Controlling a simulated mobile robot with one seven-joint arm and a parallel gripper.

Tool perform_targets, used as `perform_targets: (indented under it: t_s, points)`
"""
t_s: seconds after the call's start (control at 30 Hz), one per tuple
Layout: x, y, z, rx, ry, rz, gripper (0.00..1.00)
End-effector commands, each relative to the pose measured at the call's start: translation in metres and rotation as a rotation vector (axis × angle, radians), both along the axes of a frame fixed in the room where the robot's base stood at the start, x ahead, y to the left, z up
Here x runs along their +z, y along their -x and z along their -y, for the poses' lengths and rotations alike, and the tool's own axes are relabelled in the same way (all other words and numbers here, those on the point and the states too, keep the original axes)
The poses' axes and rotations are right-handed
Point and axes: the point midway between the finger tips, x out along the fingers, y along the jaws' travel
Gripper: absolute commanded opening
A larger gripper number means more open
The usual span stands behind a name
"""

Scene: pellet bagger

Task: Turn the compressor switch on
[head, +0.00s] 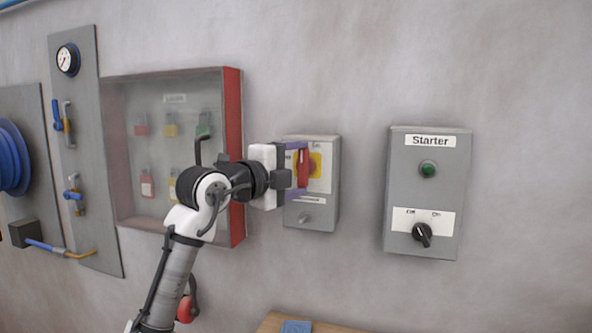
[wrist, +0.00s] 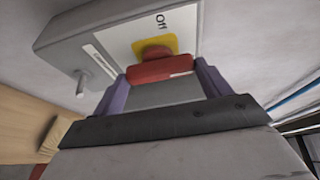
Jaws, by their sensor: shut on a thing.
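A grey switch box (head: 325,208) hangs on the wall, with a red handle (head: 304,170) on a yellow plate (head: 316,165). A lower label on it is too small to read. My gripper (head: 301,168) is at the box front, its purple fingers above and below the red handle and shut on it. In the wrist view the red handle (wrist: 160,70) lies between the fingers (wrist: 163,80), in front of the yellow plate (wrist: 155,46). The word "Off" shows on the white panel there. The handle looks upright in the head view; my gripper hides part of the box.
A grey Starter box (head: 428,190) with a green lamp and a black knob hangs to the right. A red-edged cabinet (head: 234,120) with padlocks is behind my arm. A gauge panel (head: 85,210) is farther left. A wooden surface (head: 275,322) is below.

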Motion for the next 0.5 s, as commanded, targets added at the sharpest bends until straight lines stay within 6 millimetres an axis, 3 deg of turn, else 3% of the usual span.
perform_targets:
  t_s: [0.13,0.17,0.3,0.5]
  points:
    - [-0.0003,-0.0003,-0.0003,0.002,-0.003,0.001,0.54]
    - [-0.0003,-0.0003,-0.0003,0.002,-0.003,0.001,0.80]
    - [-0.0002,-0.0002,-0.0002,0.001,-0.002,0.001,0.98]
    - [-0.0001,-0.0001,-0.0002,0.001,-0.001,0.001,0.98]
